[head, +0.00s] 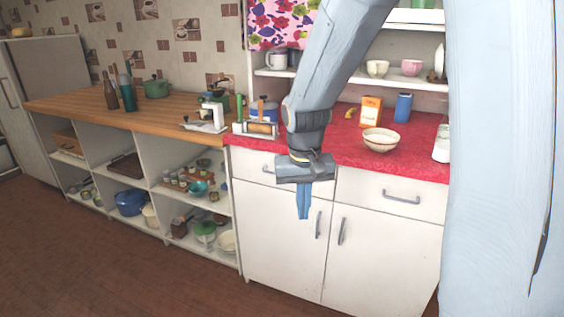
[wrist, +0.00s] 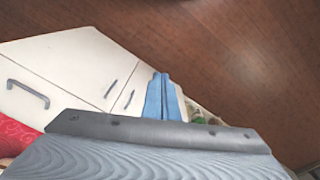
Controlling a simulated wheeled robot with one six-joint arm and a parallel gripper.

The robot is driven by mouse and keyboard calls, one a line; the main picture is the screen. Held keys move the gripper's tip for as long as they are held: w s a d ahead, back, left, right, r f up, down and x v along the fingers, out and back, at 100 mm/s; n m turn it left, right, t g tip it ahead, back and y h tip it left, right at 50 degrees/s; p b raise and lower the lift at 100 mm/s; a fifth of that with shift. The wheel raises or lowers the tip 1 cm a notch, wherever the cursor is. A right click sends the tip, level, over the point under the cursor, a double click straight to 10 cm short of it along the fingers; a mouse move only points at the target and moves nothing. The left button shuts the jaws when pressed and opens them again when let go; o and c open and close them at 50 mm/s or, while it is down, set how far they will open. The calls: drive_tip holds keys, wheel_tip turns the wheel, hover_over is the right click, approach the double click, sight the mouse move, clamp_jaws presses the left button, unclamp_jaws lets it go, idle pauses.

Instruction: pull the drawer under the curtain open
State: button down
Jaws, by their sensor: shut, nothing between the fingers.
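The floral pink curtain (head: 280,24) hangs at the upper left of the white hutch. Below it, under the red counter, is the left drawer (head: 250,163). Its front looks flush with the cabinet, and its grey handle (head: 267,170) shows just left of my gripper. My gripper (head: 303,212) points down in front of the cabinet, right of that handle, with its blue fingers together and empty. The fingers also show in the wrist view (wrist: 164,98). The left drawer cannot be made out there; my gripper's body covers the lower part.
The right drawer (head: 372,190) looks shut; its handle also shows in the wrist view (wrist: 28,93). Two door handles (head: 341,231) sit below. The red counter (head: 340,150) carries a bowl (head: 380,140). Open shelves (head: 190,190) stand left. The brown floor (head: 130,270) in front is clear.

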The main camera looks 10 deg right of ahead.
drive_tip(key=w+r+m, duration=0.1)
drive_tip(key=w, duration=0.9)
drive_tip(key=w+r+m+t+h+p, duration=0.1)
drive_tip(key=w+m, duration=0.1)
drive_tip(key=w, duration=0.8)
drive_tip(key=w+a+r+m+t+h+p, duration=0.1)
drive_tip(key=w+m, duration=0.1)
drive_tip(key=w, duration=0.9)
drive_tip(key=shift+w+f+p, duration=0.35)
drive_tip(key=shift+f+p, duration=0.05)
drive_tip(key=shift+f, duration=0.05)
drive_tip(key=p+x, duration=0.2)
drive_tip(key=x, duration=0.7)
drive_tip(key=shift+w, duration=0.2)
drive_tip(key=shift+a, duration=0.1)
